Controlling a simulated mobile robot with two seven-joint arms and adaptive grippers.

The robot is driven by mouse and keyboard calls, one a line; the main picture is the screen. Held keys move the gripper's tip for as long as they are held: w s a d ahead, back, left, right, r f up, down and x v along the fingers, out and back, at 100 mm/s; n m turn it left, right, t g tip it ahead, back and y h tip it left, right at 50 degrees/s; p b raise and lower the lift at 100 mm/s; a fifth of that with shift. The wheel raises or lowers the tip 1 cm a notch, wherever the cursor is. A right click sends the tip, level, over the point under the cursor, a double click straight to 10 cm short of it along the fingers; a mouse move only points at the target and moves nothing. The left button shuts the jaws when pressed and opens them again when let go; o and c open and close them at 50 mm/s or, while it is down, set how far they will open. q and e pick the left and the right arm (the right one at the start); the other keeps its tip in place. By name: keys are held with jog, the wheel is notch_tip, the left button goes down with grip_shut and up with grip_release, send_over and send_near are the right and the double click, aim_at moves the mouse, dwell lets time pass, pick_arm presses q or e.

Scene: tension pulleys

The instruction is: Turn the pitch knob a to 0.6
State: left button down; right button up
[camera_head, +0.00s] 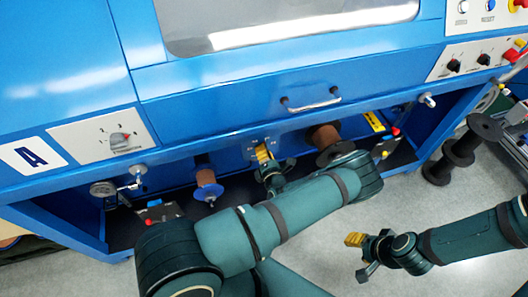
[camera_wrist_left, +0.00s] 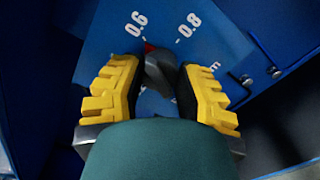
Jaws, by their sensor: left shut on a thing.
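The pitch knob (camera_wrist_left: 160,70) is a dark knob with a red pointer mark on a blue dial plate (camera_wrist_left: 100,50) in the left wrist view. White labels 0.6 and 0.8 show above it. The red mark lies between the two labels, closer to 0.6. My left gripper (camera_wrist_left: 158,95) has its yellow toothed fingers on both sides of the knob and is shut on it. In the head view, my left gripper (camera_head: 264,154) is at the small plate below the machine's handle, hiding the knob. My right gripper (camera_head: 357,241) hangs over the floor at the lower right, away from the machine.
The blue machine front has a handle (camera_head: 311,103) above the left gripper. A copper spool (camera_head: 325,137) and a blue-and-copper spool (camera_head: 207,180) flank the gripper. A panel with a selector (camera_head: 122,139) is at left. Black spools (camera_head: 463,150) stand at right.

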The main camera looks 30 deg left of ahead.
pick_arm(q)
jog(key=shift+w+r, duration=0.1)
dwell(0.3)
jog(key=c, duration=0.5)
grip_release()
jog(key=v, duration=1.2)
